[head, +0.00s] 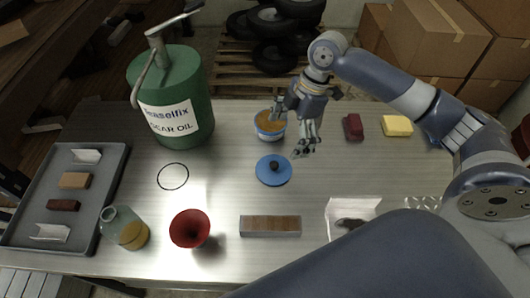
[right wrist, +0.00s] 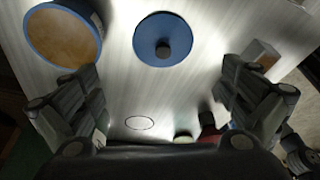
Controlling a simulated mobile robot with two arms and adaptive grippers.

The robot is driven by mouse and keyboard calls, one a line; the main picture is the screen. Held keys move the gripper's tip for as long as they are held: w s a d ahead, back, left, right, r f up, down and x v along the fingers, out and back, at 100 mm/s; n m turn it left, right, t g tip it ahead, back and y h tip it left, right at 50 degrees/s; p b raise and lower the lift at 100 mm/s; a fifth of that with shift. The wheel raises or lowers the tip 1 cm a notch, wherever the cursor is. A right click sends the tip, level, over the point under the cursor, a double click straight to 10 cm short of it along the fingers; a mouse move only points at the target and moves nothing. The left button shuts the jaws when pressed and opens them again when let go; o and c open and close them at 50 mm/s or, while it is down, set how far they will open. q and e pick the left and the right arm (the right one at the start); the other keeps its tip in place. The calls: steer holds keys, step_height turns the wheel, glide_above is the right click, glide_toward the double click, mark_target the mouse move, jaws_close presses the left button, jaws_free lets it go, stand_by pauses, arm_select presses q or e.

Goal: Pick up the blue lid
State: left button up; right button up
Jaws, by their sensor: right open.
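The blue lid (head: 273,170) is a round disc with a dark knob, lying flat on the metal table. In the right wrist view the blue lid (right wrist: 163,39) lies ahead between the spread fingers, apart from them. My right gripper (head: 292,146) is open and empty, above the table just behind and right of the lid. Its two fingers (right wrist: 160,100) show at both sides of the right wrist view. A blue-rimmed tub (head: 270,124) with a brown top stands behind the lid, close to the gripper; the tub (right wrist: 64,37) is at upper left in the wrist view. My left gripper is not seen.
A green gear oil can (head: 172,98) stands at the back left. A red funnel (head: 190,229), a glass bottle (head: 127,229) and a brown block (head: 270,226) are toward the front. A grey tray (head: 108,190) is at left. Red (head: 353,127) and yellow (head: 397,126) blocks lie at right.

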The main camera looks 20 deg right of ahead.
mark_target(276, 163)
steer(key=p+x, duration=0.1)
steer(key=x, duration=0.3)
steer(key=shift+s+a+f, duration=0.1)
steer(key=shift+s+f, duration=0.05)
steer(key=shift+a+f, duration=0.2)
steer(key=shift+f, duration=0.4)
steer(key=p+x, duration=0.2)
steer(key=x, duration=0.2)
steer(key=shift+s+a+f, duration=0.1)
steer(key=shift+f, duration=0.05)
steer(key=shift+a+f, duration=0.1)
steer(key=shift+f, duration=0.25)
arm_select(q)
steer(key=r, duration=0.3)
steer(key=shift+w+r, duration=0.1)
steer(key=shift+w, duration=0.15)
arm_select(e)
steer(key=shift+c, duration=0.6)
